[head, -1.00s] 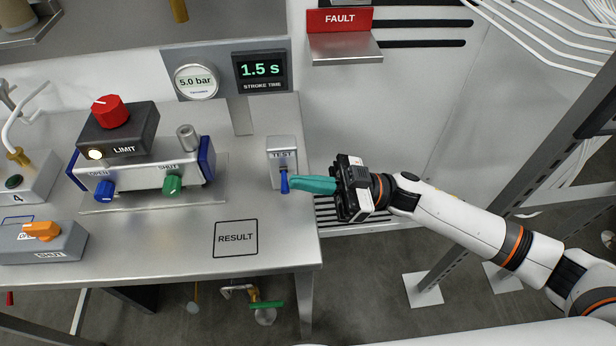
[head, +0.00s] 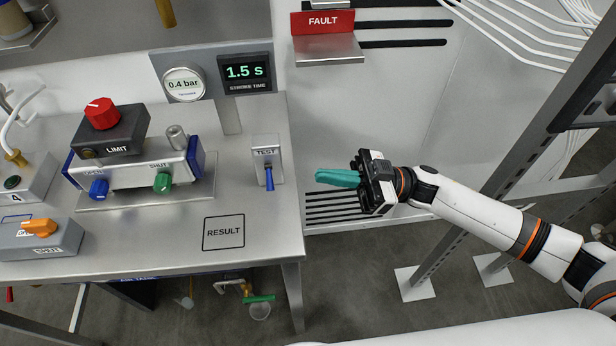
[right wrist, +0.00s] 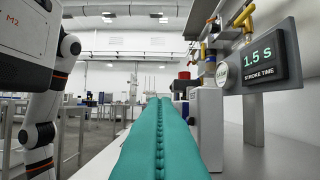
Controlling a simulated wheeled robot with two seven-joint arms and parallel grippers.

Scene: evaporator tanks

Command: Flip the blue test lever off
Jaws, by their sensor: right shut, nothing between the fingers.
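The blue test lever (head: 269,177) hangs down on the front of the grey TEST box (head: 265,155), near the right edge of the steel bench. My right gripper (head: 318,176) has teal fingers that are shut with nothing between them. Its fingertips point left toward the lever, apart from it, just past the bench's right edge. In the right wrist view the shut teal fingers (right wrist: 162,130) fill the lower middle. I cannot pick out the lever there. My left gripper is not in view.
The gauge (head: 184,83) reads 0.4 bar and the stroke time display (head: 246,72) reads 1.5 s. The LIMIT box (head: 111,133) with a red knob, its lamp dark, stands left. The RESULT square (head: 223,232) is bare. A FAULT tray (head: 327,48) is on the wall behind.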

